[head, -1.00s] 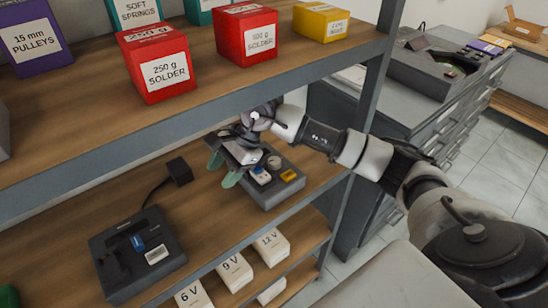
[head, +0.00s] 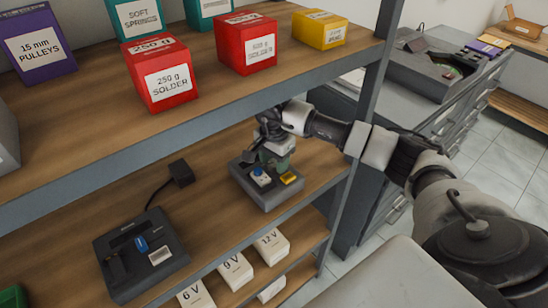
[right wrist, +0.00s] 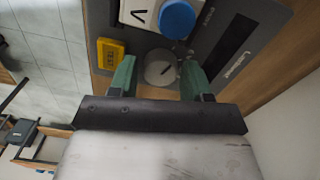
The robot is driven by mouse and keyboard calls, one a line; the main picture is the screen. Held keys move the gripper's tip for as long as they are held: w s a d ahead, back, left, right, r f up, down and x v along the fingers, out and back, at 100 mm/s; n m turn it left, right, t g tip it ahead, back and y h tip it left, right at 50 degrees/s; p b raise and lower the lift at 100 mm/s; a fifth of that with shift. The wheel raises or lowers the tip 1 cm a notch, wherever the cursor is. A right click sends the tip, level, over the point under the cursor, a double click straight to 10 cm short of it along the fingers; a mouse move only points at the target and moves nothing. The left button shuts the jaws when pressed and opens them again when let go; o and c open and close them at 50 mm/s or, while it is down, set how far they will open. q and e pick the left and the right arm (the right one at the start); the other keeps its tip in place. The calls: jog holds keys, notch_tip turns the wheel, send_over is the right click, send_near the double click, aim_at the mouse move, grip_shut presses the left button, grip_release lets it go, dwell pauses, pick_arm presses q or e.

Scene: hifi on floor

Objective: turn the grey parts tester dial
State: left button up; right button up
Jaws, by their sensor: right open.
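The dark grey parts tester (head: 270,198) lies on the middle shelf; it also shows in the right wrist view (right wrist: 222,62). Its round grey dial (right wrist: 160,70) has a dark pointer mark and sits between my right gripper's fingers in the right wrist view. In the head view the gripper hides the dial. My right gripper (head: 279,158) is open above the tester, its green fingertips on either side of the dial; I cannot tell whether they touch it. A blue knob (right wrist: 177,18) and a yellow TEST button (right wrist: 111,53) are beside the dial. My left gripper is not in view.
A second dark device (head: 140,252) with a cabled black block (head: 181,173) lies left on the same shelf (head: 215,225). The upper shelf (head: 200,95) with labelled boxes overhangs the tester. A shelf post (head: 362,110) stands to the right. White voltage boxes (head: 236,270) sit below.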

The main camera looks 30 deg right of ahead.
jog(key=shift+f, duration=0.15)
jog(key=c, duration=0.6)
jog(key=shift+c, duration=0.2)
jog(key=shift+m+b, duration=0.7)
jog(key=shift+m, duration=0.2)
jog(key=shift+m+b, duration=0.7)
jog(key=shift+m, duration=0.5)
jog(key=shift+w+m+b, duration=0.1)
jog(key=shift+m+b, duration=0.8)
jog(key=shift+m, duration=1.4)
